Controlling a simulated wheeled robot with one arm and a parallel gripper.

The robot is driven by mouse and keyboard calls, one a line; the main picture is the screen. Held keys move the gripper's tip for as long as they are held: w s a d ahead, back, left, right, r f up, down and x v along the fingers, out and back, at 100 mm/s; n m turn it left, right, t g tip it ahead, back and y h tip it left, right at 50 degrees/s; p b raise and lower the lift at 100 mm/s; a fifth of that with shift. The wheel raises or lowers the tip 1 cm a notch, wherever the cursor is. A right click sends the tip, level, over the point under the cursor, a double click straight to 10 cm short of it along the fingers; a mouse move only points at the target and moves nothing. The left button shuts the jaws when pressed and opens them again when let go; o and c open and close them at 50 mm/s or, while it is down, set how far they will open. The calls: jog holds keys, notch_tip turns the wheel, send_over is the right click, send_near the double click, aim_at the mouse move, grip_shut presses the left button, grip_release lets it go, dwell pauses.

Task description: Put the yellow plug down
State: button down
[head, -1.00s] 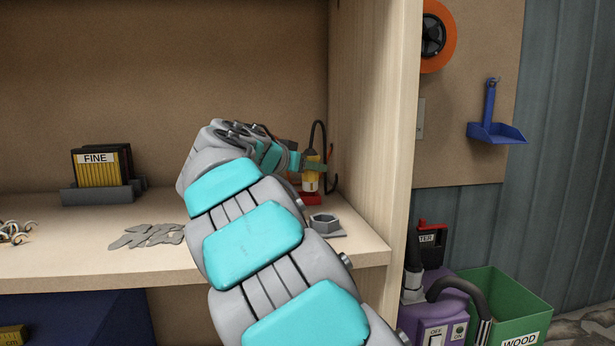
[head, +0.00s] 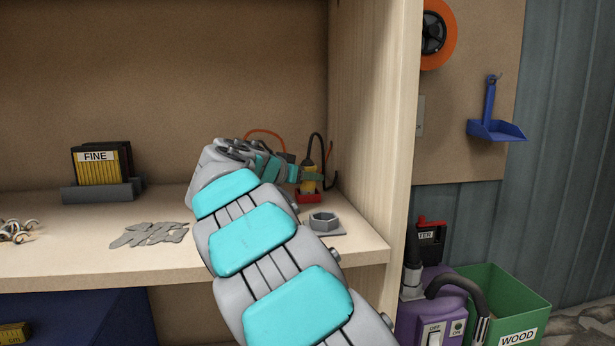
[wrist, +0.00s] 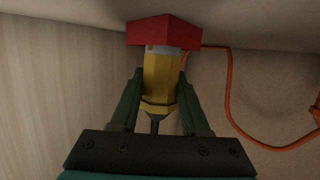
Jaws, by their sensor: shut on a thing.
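The yellow plug (head: 309,186) is upright near the shelf's right wall, with a black cord arching from its top. My gripper (head: 312,177) is shut on it. In the wrist view the plug (wrist: 163,75) sits between the two dark green fingers of my gripper (wrist: 160,95). A red holder (head: 308,197) stands on the shelf right below the plug; it also shows in the wrist view (wrist: 163,30). The plug's pale end meets the red holder. I cannot tell how deep it sits, as the holder's inside is hidden.
An orange cord (wrist: 230,95) runs beside the holder. The wooden side wall (head: 370,130) is close on the right.

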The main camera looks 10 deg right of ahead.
jog(key=shift+f, duration=0.2)
jog(key=shift+c, duration=1.9)
grip_release()
jog(key=shift+r, duration=0.2)
jog(key=b+v, duration=0.1)
jog(key=v, duration=1.1)
